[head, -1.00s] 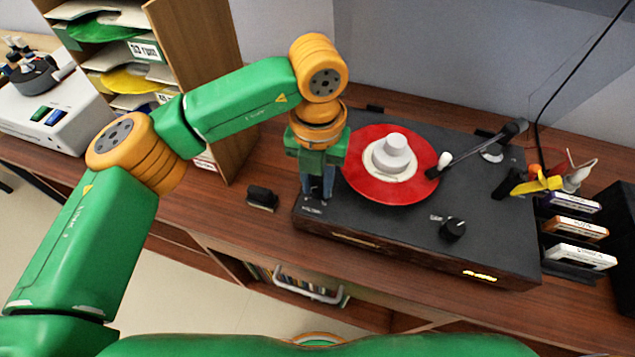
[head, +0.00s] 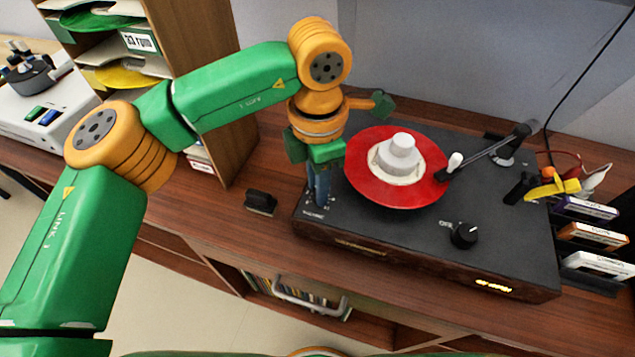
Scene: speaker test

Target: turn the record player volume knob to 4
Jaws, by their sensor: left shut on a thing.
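The black record player (head: 420,240) stands on the wooden cabinet with a red record (head: 370,185) on its platter. My left gripper (head: 319,196) points down at the player's front left corner. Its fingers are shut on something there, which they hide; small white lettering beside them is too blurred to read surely. I take the hidden thing to be the volume knob; its setting cannot be seen. Another black knob (head: 464,235) with a white mark stands uncovered at the front right of the player. My right gripper is not in view.
The tonearm (head: 490,150) lies at the player's right. A black brush-like block (head: 260,201) is on the cabinet top left of the player. A record rack (head: 205,60) stands behind my left arm. Cartridges (head: 592,235) and cables (head: 560,185) are at the right.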

